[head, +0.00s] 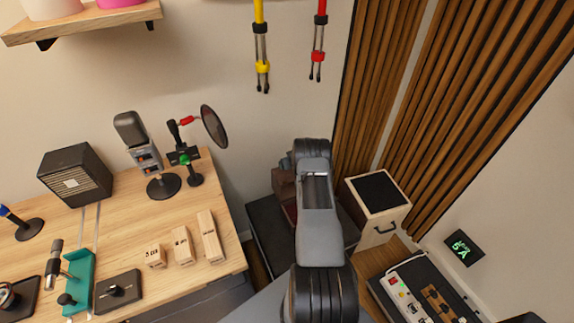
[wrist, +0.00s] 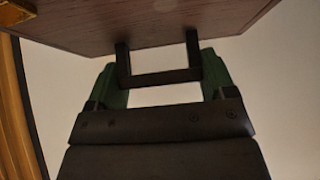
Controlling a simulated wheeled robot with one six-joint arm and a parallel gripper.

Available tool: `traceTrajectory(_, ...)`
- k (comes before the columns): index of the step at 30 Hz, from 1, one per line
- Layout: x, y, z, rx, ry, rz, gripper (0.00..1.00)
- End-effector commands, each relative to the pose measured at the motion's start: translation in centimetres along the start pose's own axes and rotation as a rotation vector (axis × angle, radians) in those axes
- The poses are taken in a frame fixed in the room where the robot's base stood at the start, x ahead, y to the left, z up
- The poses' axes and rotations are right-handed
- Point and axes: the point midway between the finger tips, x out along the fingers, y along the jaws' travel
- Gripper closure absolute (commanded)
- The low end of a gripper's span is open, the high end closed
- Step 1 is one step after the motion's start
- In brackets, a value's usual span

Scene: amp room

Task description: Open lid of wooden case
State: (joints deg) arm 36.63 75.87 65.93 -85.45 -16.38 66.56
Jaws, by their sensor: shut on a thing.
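A brown wooden panel (wrist: 150,22), which looks like the lid of the wooden case, fills the top of the wrist view. A black U-shaped handle (wrist: 160,78) stands out from its edge. My gripper (wrist: 162,68) has its green fingers on either side of this handle and is shut on it. In the head view, part of the reddish-brown case (head: 284,186) shows left of my arm. A dark red area shows just below it. My arm hides the rest of the case and the gripper, so the lid's exact angle is unclear.
The case is by a dark box top (head: 262,232) between the wooden desk (head: 225,240) and a wooden cabinet with a black top (head: 378,190). Slatted wood panels (head: 375,80) stand behind. A microphone (head: 140,145) is on the desk. Cables (head: 261,45) hang on the wall.

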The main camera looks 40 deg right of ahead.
Motion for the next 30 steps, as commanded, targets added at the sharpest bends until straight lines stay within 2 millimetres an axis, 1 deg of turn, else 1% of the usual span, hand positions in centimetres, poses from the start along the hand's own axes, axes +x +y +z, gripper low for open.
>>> traceTrajectory(1,0.7,0.3,-0.2,-0.001,0.005,0.004,0.66)
traceTrajectory(3,1.3,0.3,-0.4,-0.002,0.004,0.005,0.66)
traceTrajectory(12,3.0,0.4,-1.2,0.000,0.005,0.006,0.67)
traceTrajectory(18,3.4,0.4,-1.4,0.001,0.004,0.005,0.66)
traceTrajectory(29,3.4,0.5,-1.5,0.003,0.005,0.005,0.66)
traceTrajectory(30,3.4,0.5,-1.5,0.003,0.005,0.005,0.22)
